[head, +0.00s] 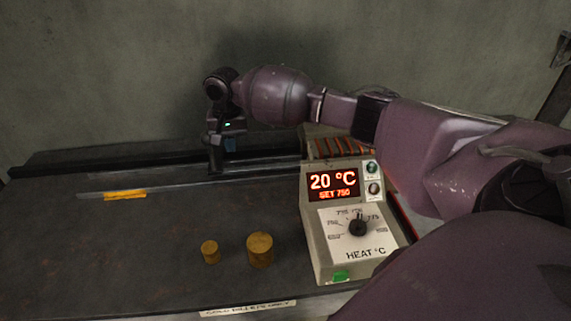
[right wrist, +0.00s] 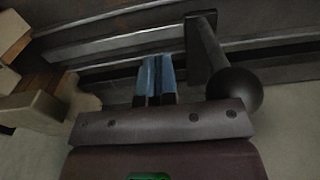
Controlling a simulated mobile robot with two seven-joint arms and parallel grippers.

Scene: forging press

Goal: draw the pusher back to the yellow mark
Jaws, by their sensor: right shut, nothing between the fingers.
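The pusher (head: 215,157) is a dark upright piece on the rail at the back of the bench, well to the right of the yellow mark (head: 125,195). In the right wrist view its flat plate and round black knob (right wrist: 235,93) show just right of my fingers. My right gripper (head: 230,145) is shut and empty, its blue fingertips (right wrist: 158,80) together beside the pusher, on the heater side. A narrow gap seems to show between fingers and plate; I cannot tell for sure whether they touch. My left gripper is out of view.
The heater box (head: 312,235) reads 20 °C, set 750, and stands right of the pusher. A small brass billet (head: 210,252) and a larger one (head: 260,250) stand on the front of the bench. The rail (head: 80,183) between pusher and yellow mark looks clear.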

